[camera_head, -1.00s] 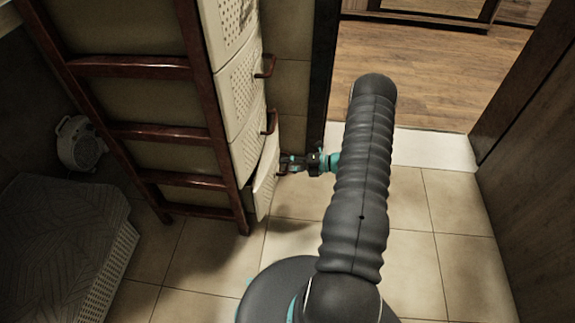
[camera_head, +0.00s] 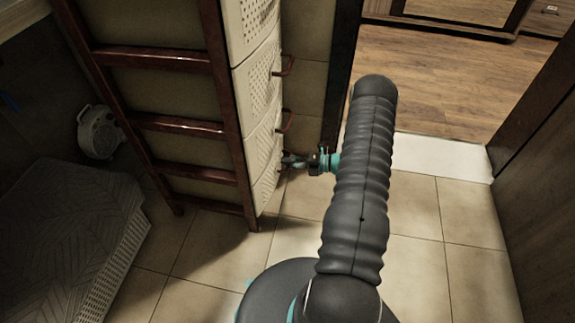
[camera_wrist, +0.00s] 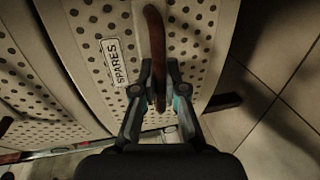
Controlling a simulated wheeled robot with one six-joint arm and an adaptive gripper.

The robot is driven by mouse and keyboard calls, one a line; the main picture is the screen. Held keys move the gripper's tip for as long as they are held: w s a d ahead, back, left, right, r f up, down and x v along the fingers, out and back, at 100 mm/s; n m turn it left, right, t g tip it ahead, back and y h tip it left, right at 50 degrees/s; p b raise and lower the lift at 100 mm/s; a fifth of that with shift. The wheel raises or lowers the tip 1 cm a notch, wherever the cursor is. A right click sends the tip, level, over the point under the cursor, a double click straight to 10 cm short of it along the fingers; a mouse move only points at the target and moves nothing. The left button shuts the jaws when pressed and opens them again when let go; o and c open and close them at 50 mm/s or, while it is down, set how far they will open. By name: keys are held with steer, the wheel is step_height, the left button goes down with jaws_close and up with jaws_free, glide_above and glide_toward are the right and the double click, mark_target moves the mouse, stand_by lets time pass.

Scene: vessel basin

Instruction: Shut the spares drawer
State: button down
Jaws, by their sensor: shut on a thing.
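The spares drawer (camera_head: 266,188) is the lowest white perforated drawer of the tall unit at the left in the head view. Its front now looks about in line with the drawers above it; a small gap cannot be ruled out. In the wrist view, the drawer front (camera_wrist: 203,42) shows round holes and a label (camera_wrist: 118,62) reading SPARES. Its dark red bar handle (camera_wrist: 154,28) runs between the fingers. My gripper (camera_head: 288,162) is shut on this handle, close to the drawer front; it also shows in the wrist view (camera_wrist: 159,72).
A brown wooden ladder-like frame (camera_head: 178,124) stands against the unit's left side. Tiled floor (camera_head: 410,220) is clear to the right, with a doorway beyond.

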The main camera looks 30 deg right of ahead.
steer(key=shift+a, duration=0.1)
steer(key=c, duration=1.2)
jaws_free()
steer(key=shift+w+a, duration=0.1)
steer(key=v, duration=1.2)
